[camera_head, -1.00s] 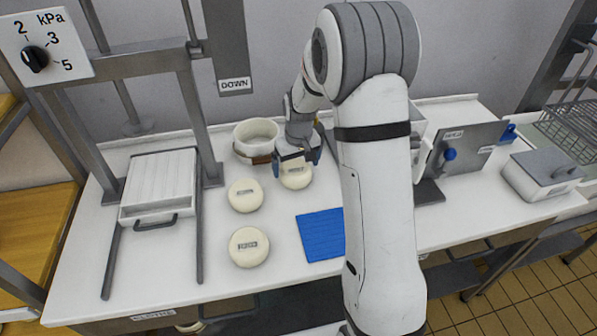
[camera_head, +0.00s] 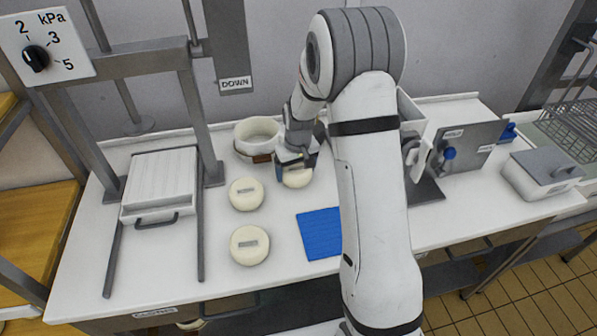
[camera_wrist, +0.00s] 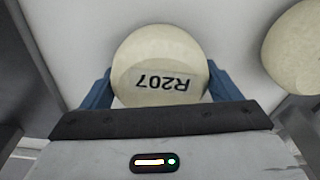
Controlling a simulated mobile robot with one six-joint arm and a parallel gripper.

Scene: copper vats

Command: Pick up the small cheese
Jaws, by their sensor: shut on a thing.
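Three round pale cheeses with labels are on the white table. My gripper (camera_head: 296,172) is shut on the cheese furthest back (camera_head: 297,179), with one blue finger on each side. In the wrist view this held cheese (camera_wrist: 160,55) shows the label R207 between the fingertips (camera_wrist: 158,88). I cannot tell whether it still touches the table. The other two cheeses, a middle one (camera_head: 246,194) and a front one (camera_head: 249,245), stand to its left; their labels are too small to read.
A white round mould (camera_head: 257,135) stands just behind my gripper. A blue mat (camera_head: 320,234) lies in front of it. A press with a white slatted tray (camera_head: 158,183) is at the left. A grey panel (camera_head: 466,149) and a grey lidded box (camera_head: 543,175) are at the right.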

